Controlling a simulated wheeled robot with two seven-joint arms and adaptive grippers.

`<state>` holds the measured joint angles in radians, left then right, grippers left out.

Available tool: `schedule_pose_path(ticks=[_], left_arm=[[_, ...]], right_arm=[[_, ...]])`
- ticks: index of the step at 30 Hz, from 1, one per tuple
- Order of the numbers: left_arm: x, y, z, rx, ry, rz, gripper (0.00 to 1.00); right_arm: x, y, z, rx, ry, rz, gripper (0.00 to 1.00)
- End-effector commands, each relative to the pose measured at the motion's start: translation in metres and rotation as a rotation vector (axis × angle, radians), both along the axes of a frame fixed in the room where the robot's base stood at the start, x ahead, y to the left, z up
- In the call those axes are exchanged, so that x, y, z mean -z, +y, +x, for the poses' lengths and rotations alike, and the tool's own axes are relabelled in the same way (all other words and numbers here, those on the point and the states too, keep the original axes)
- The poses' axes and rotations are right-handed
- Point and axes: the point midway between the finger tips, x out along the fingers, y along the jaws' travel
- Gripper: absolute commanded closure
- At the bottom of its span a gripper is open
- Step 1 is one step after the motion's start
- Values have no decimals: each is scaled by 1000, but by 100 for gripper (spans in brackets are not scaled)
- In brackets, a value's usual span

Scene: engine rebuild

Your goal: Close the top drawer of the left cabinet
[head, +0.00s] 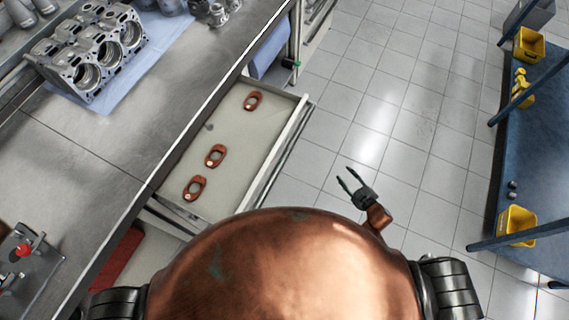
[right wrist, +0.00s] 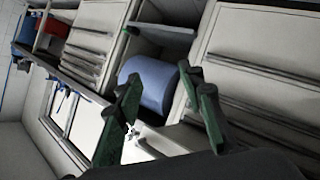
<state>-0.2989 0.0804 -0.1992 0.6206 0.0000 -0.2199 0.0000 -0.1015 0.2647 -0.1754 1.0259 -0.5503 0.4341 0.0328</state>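The top drawer (head: 247,153) under the workbench is pulled out, with its pale floor showing. Three reddish-brown oval parts with holes lie in it, one (head: 253,100) toward the far end and two (head: 215,155) nearer me. My right gripper (head: 346,175) is over the tiled floor, to the right of the drawer front and apart from it. Its two green fingers stand apart with nothing between them, also in the right wrist view (right wrist: 160,76). My left gripper is not in view.
The metal workbench (head: 75,147) carries an engine block (head: 88,52) on a blue cloth. A blue roll (right wrist: 148,84) sits in an open bay beyond the drawer. A blue table (head: 537,150) with yellow bins (head: 517,224) stands at right. The tiled aisle between is clear.

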Motion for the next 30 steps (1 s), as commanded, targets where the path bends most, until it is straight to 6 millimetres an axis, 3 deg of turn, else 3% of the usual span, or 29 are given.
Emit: schedule_pose_path(ticks=[1, 4, 6, 9, 12, 16, 20, 30], left_arm=[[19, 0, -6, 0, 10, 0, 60], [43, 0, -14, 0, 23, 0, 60], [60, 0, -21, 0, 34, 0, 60], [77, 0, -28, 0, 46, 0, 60], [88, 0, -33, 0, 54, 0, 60], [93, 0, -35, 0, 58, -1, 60], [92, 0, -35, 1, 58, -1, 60], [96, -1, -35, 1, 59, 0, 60]], right_arm=[[-34, 20, 31, -115, -125, -27, 64], [-117, 78, 63, -401, -382, -99, 64], [-164, 122, 59, -629, -542, -166, 64], [-201, 167, 33, -910, -694, -257, 64], [-214, 190, 7, -1114, -774, -333, 64], [-219, 201, -12, -1246, -812, -388, 64], [-219, 212, -15, -1272, -820, -397, 64], [-211, 261, -7, -1266, -820, -394, 64]])
